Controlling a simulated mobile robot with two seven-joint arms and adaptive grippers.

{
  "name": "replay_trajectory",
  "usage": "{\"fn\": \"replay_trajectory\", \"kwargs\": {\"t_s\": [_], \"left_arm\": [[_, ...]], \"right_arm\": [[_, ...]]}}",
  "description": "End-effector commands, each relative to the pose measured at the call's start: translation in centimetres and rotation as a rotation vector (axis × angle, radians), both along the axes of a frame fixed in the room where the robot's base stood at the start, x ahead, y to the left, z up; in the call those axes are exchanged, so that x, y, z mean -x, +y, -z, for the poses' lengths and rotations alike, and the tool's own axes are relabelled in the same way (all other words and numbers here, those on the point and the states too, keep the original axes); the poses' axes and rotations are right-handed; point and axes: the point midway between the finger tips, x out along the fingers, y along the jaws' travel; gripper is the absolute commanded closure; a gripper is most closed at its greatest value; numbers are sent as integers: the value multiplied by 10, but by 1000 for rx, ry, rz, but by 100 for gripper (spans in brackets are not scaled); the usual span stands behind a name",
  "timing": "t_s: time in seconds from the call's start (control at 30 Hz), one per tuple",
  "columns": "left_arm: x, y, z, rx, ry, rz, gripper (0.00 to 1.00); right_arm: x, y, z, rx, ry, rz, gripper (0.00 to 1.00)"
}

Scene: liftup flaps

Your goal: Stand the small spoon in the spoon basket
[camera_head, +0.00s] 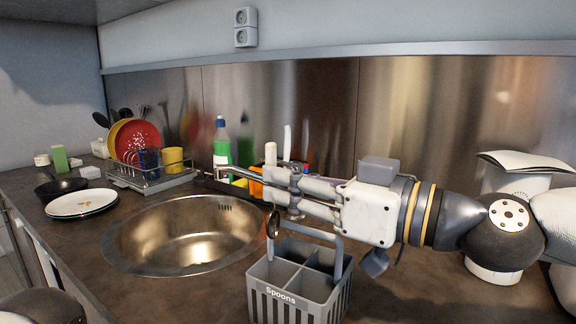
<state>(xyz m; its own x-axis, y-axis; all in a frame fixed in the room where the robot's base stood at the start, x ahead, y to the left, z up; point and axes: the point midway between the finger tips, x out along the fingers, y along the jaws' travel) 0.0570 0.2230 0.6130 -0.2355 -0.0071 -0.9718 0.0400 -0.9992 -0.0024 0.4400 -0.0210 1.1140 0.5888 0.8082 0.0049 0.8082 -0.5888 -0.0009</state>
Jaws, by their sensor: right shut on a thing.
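The grey spoon basket (317,303), labelled "Spoons", stands upright on the counter at the front middle, with open compartments and an arched handle. My right gripper (277,190) reaches in from the right, above and behind the basket, with its fingers pointing left. It is shut on what looks like the small spoon (273,224), a dark rounded end showing below the fingertips near the left end of the basket handle. Most of the spoon is hidden or too small to make out. My left gripper is not in view; only part of my left arm shows at the lower left.
A round steel sink (125,262) lies left of the basket. Behind it are a dish rack (150,184), a green bottle (221,145) and the tap. A stack of plates (82,203) and a pan (60,187) are at left. A white container (495,268) stands at right.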

Motion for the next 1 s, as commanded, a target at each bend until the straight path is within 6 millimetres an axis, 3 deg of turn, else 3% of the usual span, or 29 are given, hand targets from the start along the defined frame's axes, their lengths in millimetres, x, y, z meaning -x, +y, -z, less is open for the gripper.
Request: {"fn": "replay_trajectory", "kwargs": {"t_s": [0.1,0.6,1.0], "left_arm": [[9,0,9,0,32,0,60],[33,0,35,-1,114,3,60],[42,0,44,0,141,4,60]], "right_arm": [[-1,0,18,1,9,-2,100],[-1,0,69,0,6,-1,100],[0,0,88,1,1,0,100]]}}
